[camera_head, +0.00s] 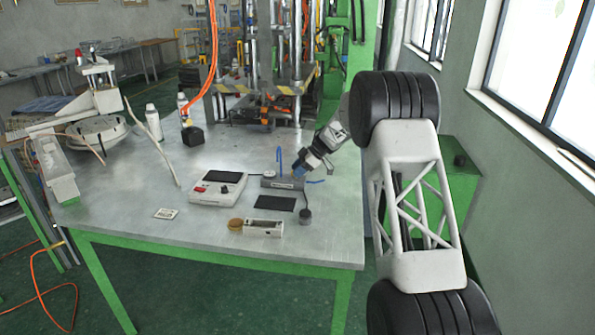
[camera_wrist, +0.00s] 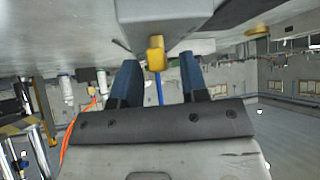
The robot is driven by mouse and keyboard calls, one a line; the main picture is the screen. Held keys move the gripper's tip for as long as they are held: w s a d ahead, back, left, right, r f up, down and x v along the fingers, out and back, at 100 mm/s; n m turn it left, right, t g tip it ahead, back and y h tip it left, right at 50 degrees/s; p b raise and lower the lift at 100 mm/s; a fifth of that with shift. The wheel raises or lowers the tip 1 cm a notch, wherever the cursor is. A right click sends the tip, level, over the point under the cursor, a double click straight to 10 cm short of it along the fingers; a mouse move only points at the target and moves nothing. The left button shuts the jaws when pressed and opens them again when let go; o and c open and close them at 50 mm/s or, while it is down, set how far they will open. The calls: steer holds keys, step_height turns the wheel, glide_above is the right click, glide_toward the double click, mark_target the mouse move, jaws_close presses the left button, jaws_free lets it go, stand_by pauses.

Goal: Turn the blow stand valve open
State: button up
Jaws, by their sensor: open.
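The blow stand (camera_head: 283,183) is a low grey block on the metal table, with a blue tube rising from it. It also shows at the top of the wrist view (camera_wrist: 165,14), large and close. Its yellow valve handle (camera_wrist: 155,52) sticks out between my two blue fingertips, with gaps visible on both sides. My gripper (camera_wrist: 160,62) is open around the handle and appears not to touch it. In the head view my gripper (camera_head: 300,168) is at the stand's right end, reaching in from the right; there the valve handle is hidden.
A white device with a dark screen (camera_head: 217,188) stands left of the blow stand. A black pad (camera_head: 274,203), a small dark cylinder (camera_head: 305,216) and a pale box (camera_head: 263,228) lie in front. The table's front left is mostly clear.

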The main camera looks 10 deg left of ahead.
steer(key=shift+a+f, duration=0.1)
steer(key=shift+f, duration=0.05)
jaws_close()
steer(key=shift+n+g, duration=0.3)
steer(key=shift+n, duration=0.2)
steer(key=n+g+h, duration=0.1)
steer(key=n, duration=0.1)
steer(key=n+g+h, duration=0.1)
steer(key=n+g, duration=0.1)
steer(key=n, duration=0.1)
steer(key=shift+w+a+n+g+h, duration=0.1)
steer(key=shift+w+n+g+h, duration=0.05)
steer(key=shift+n+g+h, duration=0.15)
steer(key=n+g+h, duration=0.1)
steer(key=n+h, duration=0.1)
steer(key=n, duration=0.1)
steer(key=shift+a+g, duration=0.1)
steer(key=shift+g, duration=0.2)
steer(key=shift+n+g+h, duration=0.4)
steer(key=shift+n+h, duration=1.1)
steer(key=shift+n, duration=0.5)
